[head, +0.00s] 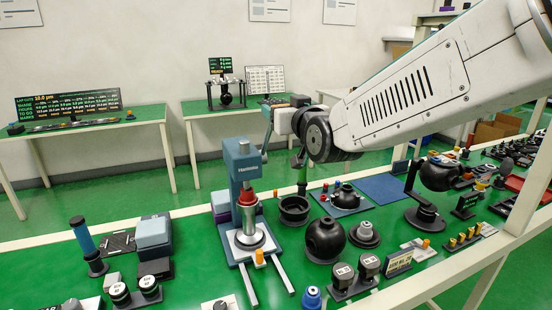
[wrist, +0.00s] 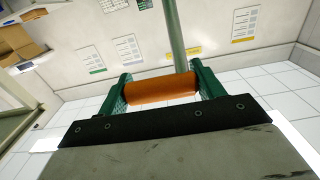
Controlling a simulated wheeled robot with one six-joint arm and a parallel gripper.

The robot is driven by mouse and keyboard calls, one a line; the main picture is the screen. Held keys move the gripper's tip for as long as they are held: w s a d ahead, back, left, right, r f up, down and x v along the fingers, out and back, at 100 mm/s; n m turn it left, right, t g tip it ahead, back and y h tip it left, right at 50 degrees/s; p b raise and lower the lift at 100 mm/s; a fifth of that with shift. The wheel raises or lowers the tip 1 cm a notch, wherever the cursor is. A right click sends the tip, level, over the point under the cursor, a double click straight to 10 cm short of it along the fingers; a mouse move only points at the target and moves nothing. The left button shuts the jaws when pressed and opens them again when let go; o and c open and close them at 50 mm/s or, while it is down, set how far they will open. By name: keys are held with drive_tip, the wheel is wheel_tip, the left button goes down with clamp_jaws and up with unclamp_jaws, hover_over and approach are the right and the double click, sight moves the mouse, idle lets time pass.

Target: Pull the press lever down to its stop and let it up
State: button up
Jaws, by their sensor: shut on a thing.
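The blue arbor press (head: 240,165) stands at the front of the green bench in the head view. A red and silver part (head: 248,210) is under its ram, on the press base. Its lever (head: 267,138) rises from the right side of the press head toward my gripper (head: 272,106). In the wrist view my gripper (wrist: 160,88) has green fingers on both sides of an orange cylindrical handle (wrist: 162,89), and it is shut on it. The handle is mostly hidden in the head view by my gripper.
My arm passes above the crowded right side. Green tables with display boards stand behind, across open floor.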

drive_tip(key=shift+w+a+r, duration=0.2)
drive_tip(key=shift+w+r, duration=0.15)
drive_tip(key=shift+w, duration=0.4)
drive_tip(key=shift+w+a+r, duration=0.2)
drive_tip(key=shift+w+r, duration=0.05)
drive_tip(key=shift+w, duration=0.35)
drive_tip(key=shift+w+a+r, duration=0.15)
drive_tip(key=shift+w+r, duration=0.1)
drive_tip(key=shift+w, duration=0.45)
drive_tip(key=shift+w+a+r, duration=0.2)
drive_tip(key=shift+w, duration=0.4)
drive_tip(key=shift+w+a+r, duration=0.15)
drive_tip(key=shift+w+a, duration=0.05)
drive_tip(key=shift+w, duration=0.35)
drive_tip(key=o, duration=1.1)
drive_tip(key=shift+r, duration=0.1)
